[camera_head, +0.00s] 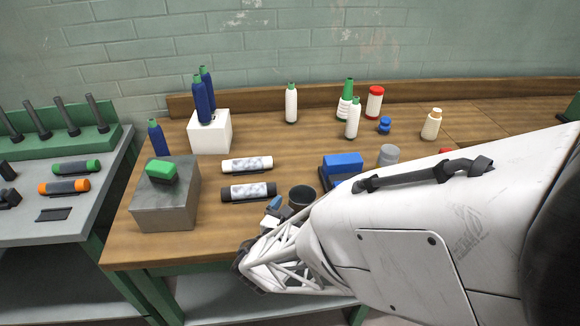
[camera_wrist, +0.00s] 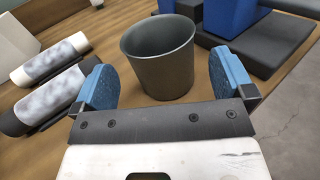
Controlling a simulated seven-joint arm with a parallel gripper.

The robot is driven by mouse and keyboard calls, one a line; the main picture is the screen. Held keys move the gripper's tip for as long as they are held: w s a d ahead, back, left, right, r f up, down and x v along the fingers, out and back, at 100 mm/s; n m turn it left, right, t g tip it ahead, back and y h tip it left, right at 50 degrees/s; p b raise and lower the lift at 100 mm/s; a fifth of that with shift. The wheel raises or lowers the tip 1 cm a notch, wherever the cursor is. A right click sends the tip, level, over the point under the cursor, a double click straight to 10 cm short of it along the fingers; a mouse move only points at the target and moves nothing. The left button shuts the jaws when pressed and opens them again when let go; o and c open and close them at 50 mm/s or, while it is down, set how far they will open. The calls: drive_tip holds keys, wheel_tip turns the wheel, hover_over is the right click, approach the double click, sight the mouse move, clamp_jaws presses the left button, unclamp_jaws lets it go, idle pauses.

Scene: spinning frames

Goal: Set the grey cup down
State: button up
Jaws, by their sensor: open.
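The grey cup (camera_wrist: 160,62) stands upright on the wooden table (camera_wrist: 118,15), empty as far as I see into it. In the head view the dark grey cup (camera_head: 302,196) shows just beyond my gripper (camera_head: 274,212), partly hidden by my arm. In the wrist view my gripper (camera_wrist: 164,85) is open, with a blue pad on either side of the cup's near side. Gaps show between the cup and both pads. The underside of the cup is hard to see, but it appears to rest on the table.
A black-and-white cylinder (camera_head: 248,191) and a white one (camera_head: 247,164) lie left of the cup. A blue block (camera_head: 343,162) on a dark base is close on the right. A grey box (camera_head: 165,205) stands further left. Several bottles stand behind.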

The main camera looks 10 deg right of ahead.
sight(307, 191)
drive_tip(key=shift+x, duration=2.2)
drive_tip(key=shift+r, duration=0.1)
drive_tip(key=shift+c, duration=0.3)
drive_tip(key=c, duration=0.9)
drive_tip(key=shift+r, duration=5)
